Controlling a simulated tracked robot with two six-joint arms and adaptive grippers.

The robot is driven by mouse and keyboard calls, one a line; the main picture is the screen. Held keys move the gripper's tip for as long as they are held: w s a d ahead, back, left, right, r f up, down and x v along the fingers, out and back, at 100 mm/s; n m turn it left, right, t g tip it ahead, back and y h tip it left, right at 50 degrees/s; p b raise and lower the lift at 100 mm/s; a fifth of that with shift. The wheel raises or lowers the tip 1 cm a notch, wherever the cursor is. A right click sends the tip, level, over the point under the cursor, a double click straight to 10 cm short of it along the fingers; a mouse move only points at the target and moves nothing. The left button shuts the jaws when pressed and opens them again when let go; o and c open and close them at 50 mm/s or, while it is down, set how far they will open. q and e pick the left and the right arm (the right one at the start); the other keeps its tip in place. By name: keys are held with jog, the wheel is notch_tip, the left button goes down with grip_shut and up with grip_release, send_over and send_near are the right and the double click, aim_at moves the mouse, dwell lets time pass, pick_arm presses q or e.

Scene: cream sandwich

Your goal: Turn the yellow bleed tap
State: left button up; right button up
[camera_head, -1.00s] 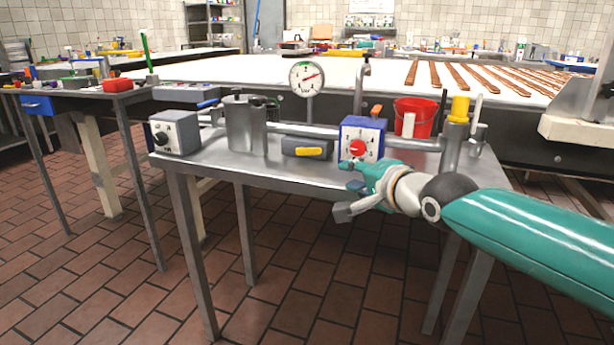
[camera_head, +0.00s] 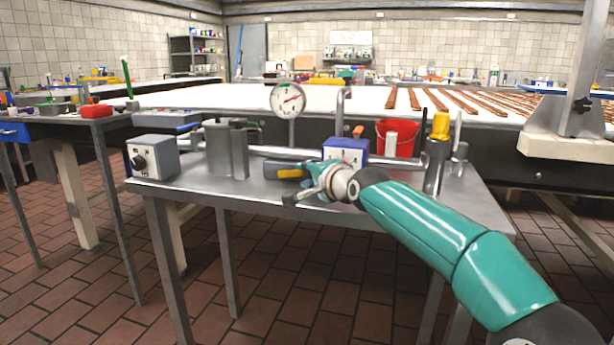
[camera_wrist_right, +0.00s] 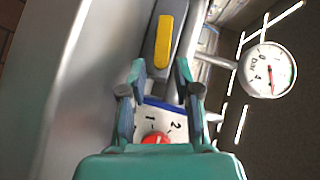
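A yellow cap (camera_head: 440,126) sits on an upright steel cylinder at the right end of the bench's pipework. A second yellow part is a bar (camera_wrist_right: 163,42) on a dark grey body, lying left of the blue dial box (camera_head: 346,150). Which of them is the bleed tap I cannot tell for certain. My right gripper (camera_head: 302,182) is in front of the blue box and hides its lower part and some of the grey body. In the wrist view its fingers (camera_wrist_right: 160,72) are apart and empty, with the yellow bar beyond their tips. My left gripper is not in view.
A pressure gauge (camera_head: 288,99) stands behind the pipe. A red knob (camera_wrist_right: 155,138) on the blue box shows close to my right gripper. A red bucket (camera_head: 403,140), steel canister (camera_head: 226,150) and grey knob box (camera_head: 153,157) share the steel bench (camera_head: 270,196). The front bench strip is clear.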

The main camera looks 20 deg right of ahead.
aim_at(292, 173)
jog(key=shift+x, duration=1.3)
grip_shut()
jog(key=shift+d, duration=0.2)
jog(key=shift+a, duration=0.15)
jog(key=shift+a+p, duration=0.1)
jog(key=shift+p, duration=0.2)
